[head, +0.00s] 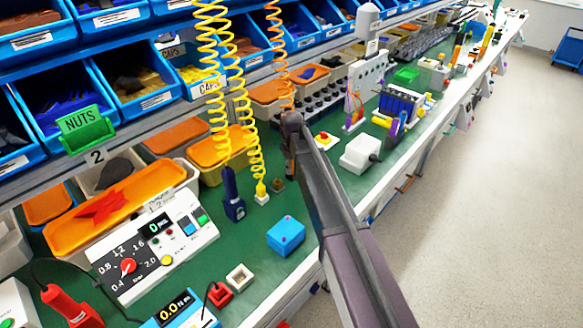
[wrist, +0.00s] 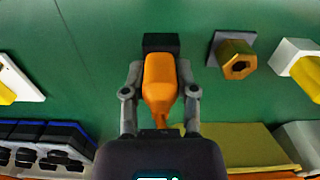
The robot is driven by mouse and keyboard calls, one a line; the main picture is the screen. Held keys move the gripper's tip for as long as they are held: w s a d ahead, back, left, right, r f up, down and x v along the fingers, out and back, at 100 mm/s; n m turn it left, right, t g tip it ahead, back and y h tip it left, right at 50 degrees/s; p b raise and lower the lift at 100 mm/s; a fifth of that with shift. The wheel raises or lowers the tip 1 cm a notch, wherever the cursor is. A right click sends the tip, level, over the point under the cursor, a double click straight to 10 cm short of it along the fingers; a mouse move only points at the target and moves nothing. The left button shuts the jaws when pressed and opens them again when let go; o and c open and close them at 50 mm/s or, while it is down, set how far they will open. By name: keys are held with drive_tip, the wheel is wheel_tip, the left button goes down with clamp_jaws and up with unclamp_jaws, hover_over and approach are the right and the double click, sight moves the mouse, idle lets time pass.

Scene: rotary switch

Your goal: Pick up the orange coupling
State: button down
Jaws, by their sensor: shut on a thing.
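The orange coupling (wrist: 159,85) shows in the wrist view, with a black block-like part at its far end. My gripper (wrist: 160,95) has one finger on each side of it and is shut on it. In the head view my gripper (head: 291,140) is at the lower end of an orange coiled hose (head: 283,65), above the green bench. There the coupling is mostly hidden by my gripper and arm. Whether it touches the bench is not clear.
A brass hex fitting (wrist: 237,62) sits to the right in the wrist view. In the head view a yellow coiled hose (head: 243,120), a dark blue tool (head: 233,195) and a blue box (head: 286,235) are left of my arm. Blue bins stand behind.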

drive_tip(key=shift+r+p, duration=1.3)
drive_tip(key=shift+r, duration=0.1)
drive_tip(key=s+d, duration=0.1)
drive_tip(key=s, duration=0.4)
drive_tip(key=s+d+r+p, duration=0.1)
drive_tip(key=s, duration=0.4)
drive_tip(key=s+d+r+p, duration=0.1)
drive_tip(key=s, duration=0.4)
drive_tip(key=shift+s+d, duration=0.2)
drive_tip(key=shift+s, duration=0.15)
drive_tip(key=c, duration=1.1)
unclamp_jaws()
clamp_jaws()
